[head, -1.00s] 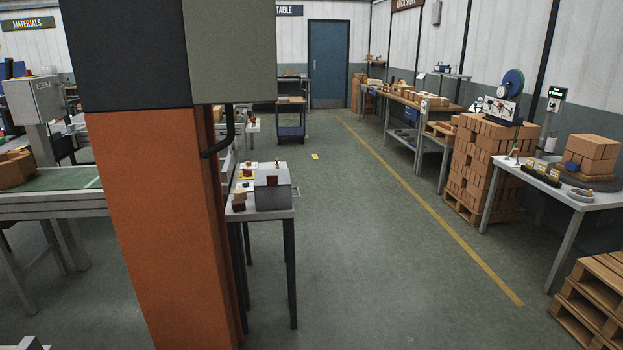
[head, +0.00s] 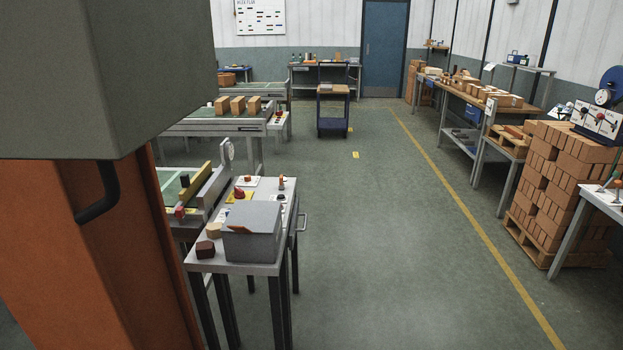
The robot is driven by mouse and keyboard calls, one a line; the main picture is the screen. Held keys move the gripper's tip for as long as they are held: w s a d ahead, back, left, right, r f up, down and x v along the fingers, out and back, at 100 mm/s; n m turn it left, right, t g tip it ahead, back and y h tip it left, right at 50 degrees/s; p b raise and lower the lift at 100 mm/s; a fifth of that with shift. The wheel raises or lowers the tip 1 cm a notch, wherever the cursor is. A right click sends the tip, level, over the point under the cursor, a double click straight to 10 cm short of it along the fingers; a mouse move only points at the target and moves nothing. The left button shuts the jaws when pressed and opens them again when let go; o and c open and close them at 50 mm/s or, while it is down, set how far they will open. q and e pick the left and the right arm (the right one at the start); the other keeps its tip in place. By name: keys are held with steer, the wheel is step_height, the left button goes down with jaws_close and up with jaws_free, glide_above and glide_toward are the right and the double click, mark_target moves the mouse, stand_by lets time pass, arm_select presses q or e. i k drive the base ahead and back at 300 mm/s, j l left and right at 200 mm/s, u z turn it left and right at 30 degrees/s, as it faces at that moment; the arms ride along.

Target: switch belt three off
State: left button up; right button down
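Several conveyor belts show on the left. A green-topped belt (head: 172,190) is beside a small metal table, and another belt carrying brown blocks (head: 238,105) is farther back. I cannot tell which one is belt three. Red knobs or switches (head: 240,193) sit on white and yellow plates on the small table's far end, too small to read. Another small control panel (head: 280,118) stands at the end of the farther belt. Neither of my grippers is in view.
An orange pillar with a grey box (head: 110,75) blocks the near left. The small table (head: 205,262) holds a grey box (head: 252,232). Stacked bricks on a pallet (head: 565,185) stand at right. A blue trolley (head: 333,112) is ahead. The floor between is clear.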

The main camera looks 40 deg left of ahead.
mark_target(239, 193)
steer(key=i+l+u, duration=0.1)
steer(key=i+u, duration=0.15)
steer(key=i, duration=0.3)
steer(key=i+l+u, duration=0.3)
steer(key=i, duration=0.2)
steer(key=i+u, duration=0.25)
steer(key=u, duration=0.15)
steer(key=i+l+u, duration=0.2)
steer(key=u, duration=0.2)
steer(key=i+l+u, duration=0.2)
steer(key=u, duration=0.2)
steer(key=i+l+u, duration=0.2)
steer(key=u, duration=0.2)
steer(key=i+l+u, duration=0.1)
steer(key=l+u, duration=0.3)
steer(key=i+l+u, duration=0.15)
steer(key=l+u, duration=0.4)
steer(key=l, duration=0.2)
steer(key=i+l+u, duration=0.15)
steer(key=l+u, duration=0.15)
steer(key=l, duration=0.15)
